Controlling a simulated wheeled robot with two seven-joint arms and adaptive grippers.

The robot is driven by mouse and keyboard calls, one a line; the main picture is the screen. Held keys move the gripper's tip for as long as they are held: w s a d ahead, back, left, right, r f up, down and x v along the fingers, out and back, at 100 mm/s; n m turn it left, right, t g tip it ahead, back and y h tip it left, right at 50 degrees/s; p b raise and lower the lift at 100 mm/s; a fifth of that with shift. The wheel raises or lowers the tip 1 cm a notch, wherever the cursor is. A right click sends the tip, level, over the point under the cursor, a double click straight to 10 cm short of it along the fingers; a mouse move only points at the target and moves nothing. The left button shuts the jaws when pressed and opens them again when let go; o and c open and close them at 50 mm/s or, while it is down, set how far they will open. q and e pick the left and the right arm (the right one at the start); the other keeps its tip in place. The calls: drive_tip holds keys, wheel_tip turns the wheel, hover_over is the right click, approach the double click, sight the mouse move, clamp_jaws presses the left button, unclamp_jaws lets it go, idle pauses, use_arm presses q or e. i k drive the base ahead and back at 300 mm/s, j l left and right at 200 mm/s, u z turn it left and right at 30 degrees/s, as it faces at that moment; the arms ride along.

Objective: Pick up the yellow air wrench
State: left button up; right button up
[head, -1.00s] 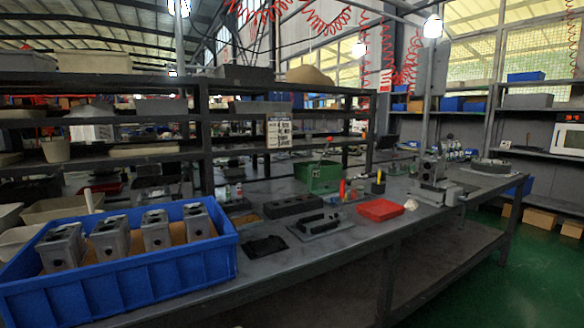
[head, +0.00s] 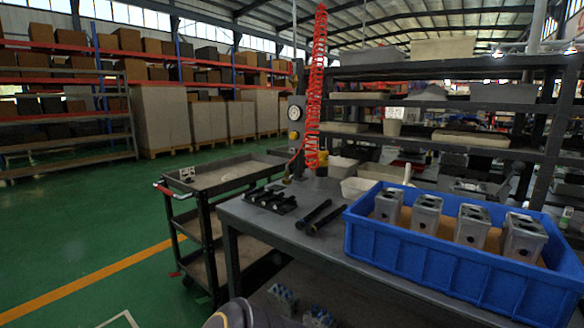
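A small yellow object (head: 322,158) shows at the lower end of a red coiled hose (head: 317,95) behind the near end of the workbench, in the head view. It may be the yellow air wrench, but it is too small to tell its shape. Neither of my grippers shows in the head view.
The dark workbench (head: 262,213) carries a blue bin (head: 440,258) with several grey valve blocks, two black rods (head: 318,216) and a black rack (head: 270,198). A black cart (head: 222,180) stands left of it. Green floor at left is open. Metal blocks (head: 283,295) lie below the bench.

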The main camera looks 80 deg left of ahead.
sight(322, 170)
drive_tip(key=u, duration=2.3)
